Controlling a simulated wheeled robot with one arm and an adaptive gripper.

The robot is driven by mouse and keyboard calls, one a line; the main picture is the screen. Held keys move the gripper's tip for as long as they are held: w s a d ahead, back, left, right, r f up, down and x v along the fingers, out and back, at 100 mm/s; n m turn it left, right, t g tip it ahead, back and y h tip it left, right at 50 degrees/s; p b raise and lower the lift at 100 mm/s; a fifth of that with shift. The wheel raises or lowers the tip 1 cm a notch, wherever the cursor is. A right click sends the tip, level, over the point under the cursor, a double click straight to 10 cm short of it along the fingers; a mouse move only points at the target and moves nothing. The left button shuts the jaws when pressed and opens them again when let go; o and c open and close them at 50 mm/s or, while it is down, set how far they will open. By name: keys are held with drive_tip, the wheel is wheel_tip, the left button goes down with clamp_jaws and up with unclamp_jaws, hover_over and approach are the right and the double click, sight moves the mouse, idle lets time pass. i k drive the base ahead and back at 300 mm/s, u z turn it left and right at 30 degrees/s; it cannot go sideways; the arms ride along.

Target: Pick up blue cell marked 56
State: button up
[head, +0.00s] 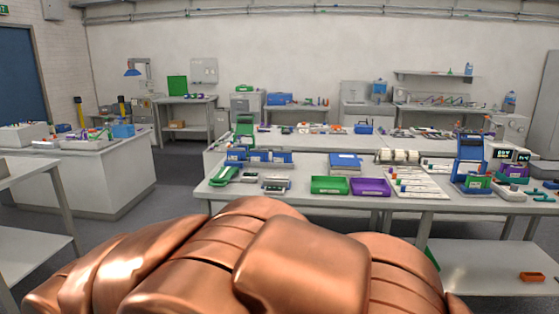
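I cannot pick out a blue cell marked 56 in the head view; marks on small items are too small to read. Several small coloured cell-like pieces stand on a pale rack (424,195) on the near bench (300,199), right of a purple tray (370,187). A few of these pieces look blue, but no number is legible. My gripper is not in view. Large copper-coloured rounded forms fill the bottom middle and hide the floor in front of the bench.
A green tray (329,185) sits beside the purple one. A blue device (471,157) and instruments with lit displays (508,154) stand at the bench's right. A cabinet bench (105,178) is at the left, with open grey floor (172,192) between. A lower shelf (490,262) is at right.

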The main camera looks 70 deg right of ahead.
sight(232, 155)
drive_tip(key=z, duration=2.15)
